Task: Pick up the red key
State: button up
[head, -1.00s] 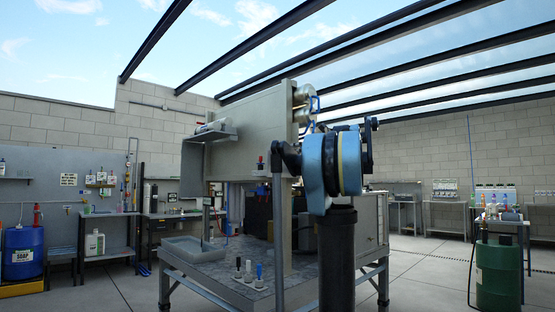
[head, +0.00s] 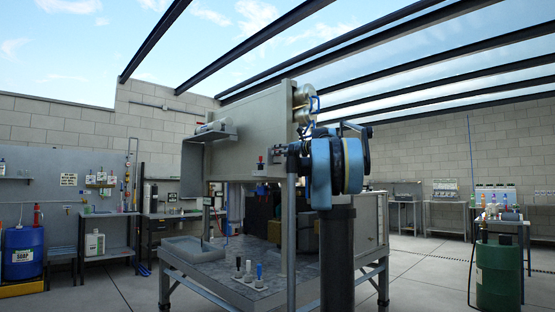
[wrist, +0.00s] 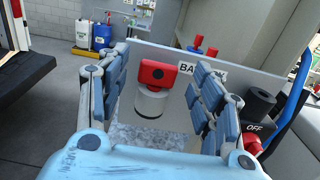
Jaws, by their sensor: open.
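The red key (wrist: 158,74) is a blocky red piece with a dark spot on its face, on top of a pale grey cylinder (wrist: 151,102) in the wrist view. My gripper (wrist: 163,70) is open, with one blue-padded finger on each side of the key in the picture. No finger visibly touches it, and the depth between them is hard to judge. In the head view my arm stands in front of the bench and the gripper cannot be made out.
A panel with a partly hidden label (wrist: 203,70) stands behind the key. A black knob with an OFF label (wrist: 254,127) is at the right. In the head view, a grey-topped bench (head: 215,285) carries a tray (head: 190,250) and several small upright pieces.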

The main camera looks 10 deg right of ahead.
jog(key=shift+x, duration=0.9)
jog(key=c, duration=0.9)
